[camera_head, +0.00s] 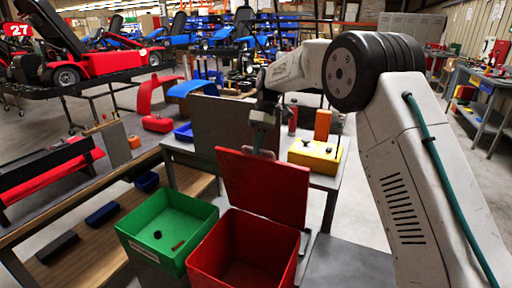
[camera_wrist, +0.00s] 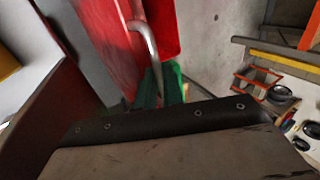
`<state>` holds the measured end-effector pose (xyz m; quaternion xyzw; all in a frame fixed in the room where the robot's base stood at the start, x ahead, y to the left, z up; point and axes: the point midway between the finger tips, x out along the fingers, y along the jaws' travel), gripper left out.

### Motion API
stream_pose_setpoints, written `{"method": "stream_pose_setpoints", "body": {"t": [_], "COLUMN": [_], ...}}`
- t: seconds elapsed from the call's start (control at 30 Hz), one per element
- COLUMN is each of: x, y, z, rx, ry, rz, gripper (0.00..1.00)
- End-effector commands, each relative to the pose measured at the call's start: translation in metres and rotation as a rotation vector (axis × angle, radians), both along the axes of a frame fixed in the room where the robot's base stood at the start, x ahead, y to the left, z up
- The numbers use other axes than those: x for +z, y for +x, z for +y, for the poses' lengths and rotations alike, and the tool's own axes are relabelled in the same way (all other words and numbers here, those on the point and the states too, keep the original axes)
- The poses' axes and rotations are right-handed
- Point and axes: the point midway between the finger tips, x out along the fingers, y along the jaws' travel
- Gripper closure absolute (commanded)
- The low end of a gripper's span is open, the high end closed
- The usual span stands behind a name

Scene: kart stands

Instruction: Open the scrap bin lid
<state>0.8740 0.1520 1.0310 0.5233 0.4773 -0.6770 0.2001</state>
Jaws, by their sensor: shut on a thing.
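The red scrap bin (camera_head: 215,262) stands at bottom centre in the head view, its inside showing. Its red lid (camera_head: 265,190) is raised, standing steeply above the bin's back edge. My gripper (camera_head: 262,148) is at the lid's top edge, and its fingertips are partly hidden behind the lid. In the wrist view the red lid (camera_wrist: 108,45) carries a bent metal handle (camera_wrist: 148,45). My green gripper fingers (camera_wrist: 163,88) are shut at the handle's lower end; the exact contact is hard to see.
A green bin (camera_head: 148,218) with small scraps stands left of the red bin. Behind the lid is a table with a grey panel (camera_head: 222,122), a yellow box (camera_head: 314,158) and orange and red blocks. A wooden bench (camera_head: 80,250) is at left. Karts stand farther back.

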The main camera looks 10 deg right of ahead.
Motion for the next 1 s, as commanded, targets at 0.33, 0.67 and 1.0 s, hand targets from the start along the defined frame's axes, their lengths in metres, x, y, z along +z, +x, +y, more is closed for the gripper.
{"method": "stream_pose_setpoints", "body": {"t": [0.33, 0.67, 1.0], "x": [-0.006, -0.003, 0.035], "y": [0.000, -0.001, -0.006], "z": [-0.002, -0.001, 0.000], "rx": [-0.003, -0.001, 0.000], "ry": [-0.003, -0.003, -0.002], "rz": [0.006, 0.006, 0.002], "gripper": [0.69, 0.69, 0.69]}}
